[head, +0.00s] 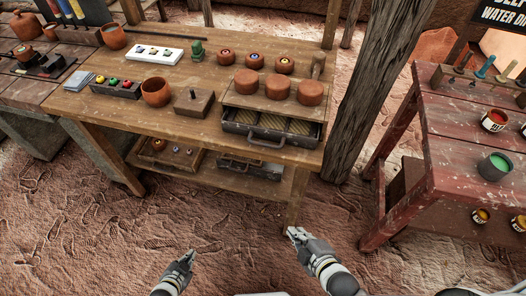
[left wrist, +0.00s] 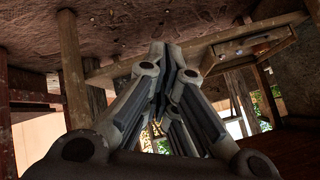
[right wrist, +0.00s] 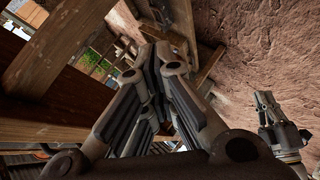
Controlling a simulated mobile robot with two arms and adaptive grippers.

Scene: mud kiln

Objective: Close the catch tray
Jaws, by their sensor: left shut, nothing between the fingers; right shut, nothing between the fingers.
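The catch tray (head: 236,128) is a dark metal drawer with a curved front handle (head: 264,143). It sticks out at the front of a wooden stand (head: 245,102) on the right end of the workbench, so its inside shows. Three round clay pieces (head: 279,87) sit on top of the stand. My left gripper (head: 188,257) is shut and empty, low in front of the bench; its closed fingers fill the left wrist view (left wrist: 172,62). My right gripper (head: 294,233) is shut and empty, below and in front of the tray, apart from it; it also shows in the right wrist view (right wrist: 163,60).
A wooden block with a peg (head: 194,104) and a clay pot (head: 156,92) stand left of the tray. A wooden post (head: 362,90) rises right of the bench. A red table (head: 470,140) stands further right. The ground before the bench is clear.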

